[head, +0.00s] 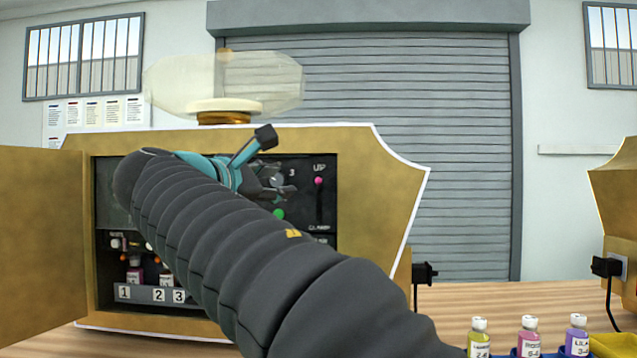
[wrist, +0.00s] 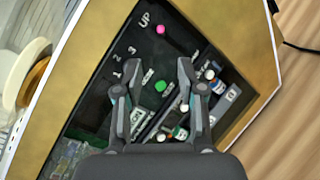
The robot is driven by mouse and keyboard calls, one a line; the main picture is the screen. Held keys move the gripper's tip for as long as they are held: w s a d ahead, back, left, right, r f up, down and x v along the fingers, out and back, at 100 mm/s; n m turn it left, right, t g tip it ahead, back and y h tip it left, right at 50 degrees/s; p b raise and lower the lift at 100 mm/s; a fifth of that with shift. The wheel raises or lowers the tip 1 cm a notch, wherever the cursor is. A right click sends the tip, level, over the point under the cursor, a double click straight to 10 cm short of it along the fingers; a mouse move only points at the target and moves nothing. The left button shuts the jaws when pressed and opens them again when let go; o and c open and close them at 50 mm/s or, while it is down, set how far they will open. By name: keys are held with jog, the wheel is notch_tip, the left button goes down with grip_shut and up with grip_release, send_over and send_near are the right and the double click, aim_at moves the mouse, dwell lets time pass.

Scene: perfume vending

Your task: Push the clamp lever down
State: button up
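The clamp lever's pink knob (head: 318,181) sits at the top of a dark vertical slot, just under the "UP" label on the machine's black panel. A "CLAMP" label is lower down. The knob also shows in the wrist view (wrist: 160,29), beyond my fingertips. My gripper (wrist: 161,62) is open and empty, with its two fingers apart in front of the panel. The knob lies ahead of the gap between them, and neither finger appears to touch it. In the head view my arm hides most of the gripper and the panel's left and middle.
A green button (head: 279,213) is left of and below the knob. The gold machine's door (head: 40,250) stands open at left. Small bottles (wrist: 180,133) are inside the machine. Labelled bottles (head: 529,337) stand at the front right of the table. A black plug (head: 425,272) sticks out of the machine's right side.

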aim_at(317, 181)
jog(key=x, duration=1.3)
jog(key=shift+w+d, duration=0.1)
jog(key=shift+w, duration=0.1)
grip_shut()
